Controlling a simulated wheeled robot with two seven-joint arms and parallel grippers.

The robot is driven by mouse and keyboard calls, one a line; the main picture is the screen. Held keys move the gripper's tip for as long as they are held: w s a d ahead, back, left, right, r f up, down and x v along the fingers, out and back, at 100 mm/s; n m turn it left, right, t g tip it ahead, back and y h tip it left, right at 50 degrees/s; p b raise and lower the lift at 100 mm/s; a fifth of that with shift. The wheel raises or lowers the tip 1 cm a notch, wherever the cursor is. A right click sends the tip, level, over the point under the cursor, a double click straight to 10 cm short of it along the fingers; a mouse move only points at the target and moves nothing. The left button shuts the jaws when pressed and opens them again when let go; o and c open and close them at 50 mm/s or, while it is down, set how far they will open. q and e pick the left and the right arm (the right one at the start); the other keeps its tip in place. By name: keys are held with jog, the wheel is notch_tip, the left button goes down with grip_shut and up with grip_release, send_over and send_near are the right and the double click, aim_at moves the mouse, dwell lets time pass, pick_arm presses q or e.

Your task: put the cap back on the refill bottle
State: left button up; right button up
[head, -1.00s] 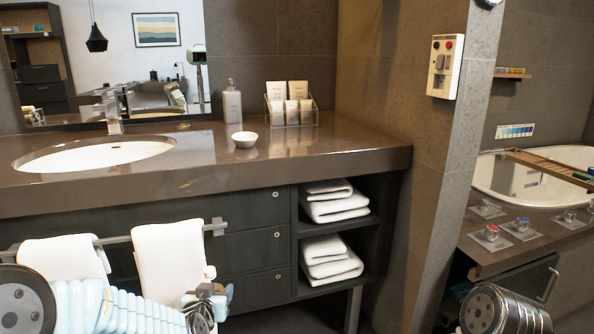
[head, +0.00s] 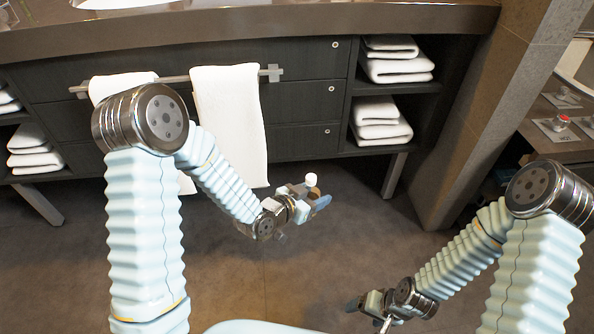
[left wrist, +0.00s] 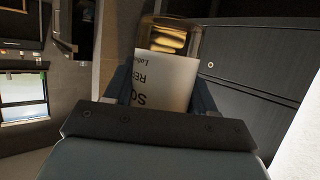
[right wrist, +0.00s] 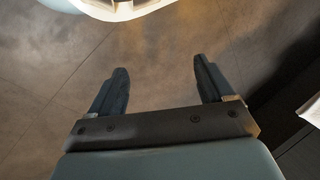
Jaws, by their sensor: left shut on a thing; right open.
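My left gripper (head: 312,198) is in front of the vanity drawers, shut on the refill bottle. I cannot make out a separate cap.
The brown vanity counter (head: 300,22) runs along the top, its surface mostly out of view. A rail with white hanging towels (head: 228,120) crosses the drawers. Folded towels (head: 397,68) fill open shelves. A wall pillar (head: 480,120) stands at right. The floor (head: 300,260) between my arms is clear.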

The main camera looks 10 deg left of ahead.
pick_arm(q)
jog(key=shift+s+d+f+m+g+h, duration=0.2)
jog(key=shift+s+d+f+m+h, duration=0.15)
jog(key=shift+d+f, duration=0.25)
jog(key=shift+s+d+f+m+g+h, duration=0.25)
jog(key=shift+d+f+h, duration=0.1)
jog(key=shift+d+f, duration=0.15)
grip_shut()
pick_arm(e)
jog(key=shift+c, duration=0.3)
